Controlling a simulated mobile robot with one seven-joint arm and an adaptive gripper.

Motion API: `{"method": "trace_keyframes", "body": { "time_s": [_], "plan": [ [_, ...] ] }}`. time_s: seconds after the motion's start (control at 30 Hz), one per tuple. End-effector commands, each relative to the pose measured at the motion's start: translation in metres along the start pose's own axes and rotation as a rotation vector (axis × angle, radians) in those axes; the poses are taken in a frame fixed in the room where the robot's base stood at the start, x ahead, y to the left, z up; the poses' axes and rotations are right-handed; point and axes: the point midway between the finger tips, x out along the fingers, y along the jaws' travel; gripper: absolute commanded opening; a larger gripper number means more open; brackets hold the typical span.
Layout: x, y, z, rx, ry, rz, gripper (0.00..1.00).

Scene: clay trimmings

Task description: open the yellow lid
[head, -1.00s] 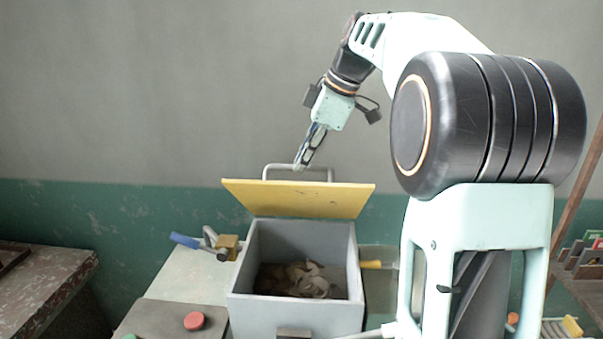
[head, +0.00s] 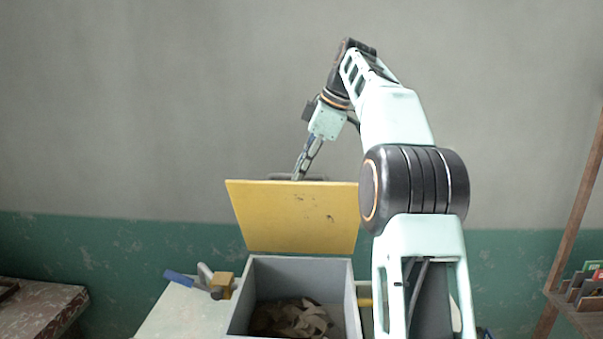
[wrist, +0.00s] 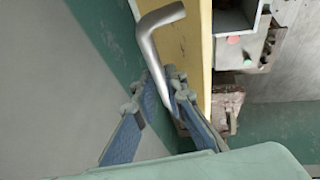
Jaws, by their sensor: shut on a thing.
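The yellow lid (head: 295,215) stands raised, nearly upright, at the back edge of the grey box (head: 352,290) in the head view. In the wrist view the lid (wrist: 197,60) shows edge-on, with a bent metal handle (wrist: 146,38) on its outer face. My gripper (head: 297,178) is at the lid's top edge, and its fingertips are partly hidden behind it in the head view. In the wrist view my gripper (wrist: 160,92) has its blue-padded fingers closing together at the handle's lower end. The exact contact is partly hidden by the fingers.
Clay trimmings (head: 290,318) lie inside the box. A tool with a blue grip (head: 180,278) and a yellow block (head: 221,285) lie left of the box. A dark worn table (head: 40,308) is at far left, and a wooden rack (head: 580,300) at far right.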

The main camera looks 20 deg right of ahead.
Motion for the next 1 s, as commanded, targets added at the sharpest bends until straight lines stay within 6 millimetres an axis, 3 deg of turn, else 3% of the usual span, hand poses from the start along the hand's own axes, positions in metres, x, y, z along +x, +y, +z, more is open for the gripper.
{"method": "trace_keyframes", "body": {
  "time_s": [0.03, 0.57, 0.6, 0.73, 1.0],
  "plan": [
    [0.0114, 0.0012, 0.0092, 0.010, -0.013, -0.015, 0.00],
    [0.0112, 0.0034, 0.0095, 0.011, -0.014, -0.016, 0.00],
    [0.0111, 0.0034, 0.0095, 0.011, -0.014, -0.016, 0.13],
    [0.0098, 0.0034, 0.0078, 0.009, -0.011, -0.014, 0.28],
    [0.0062, 0.0036, 0.0046, 0.006, -0.006, -0.010, 0.29]
  ]
}}
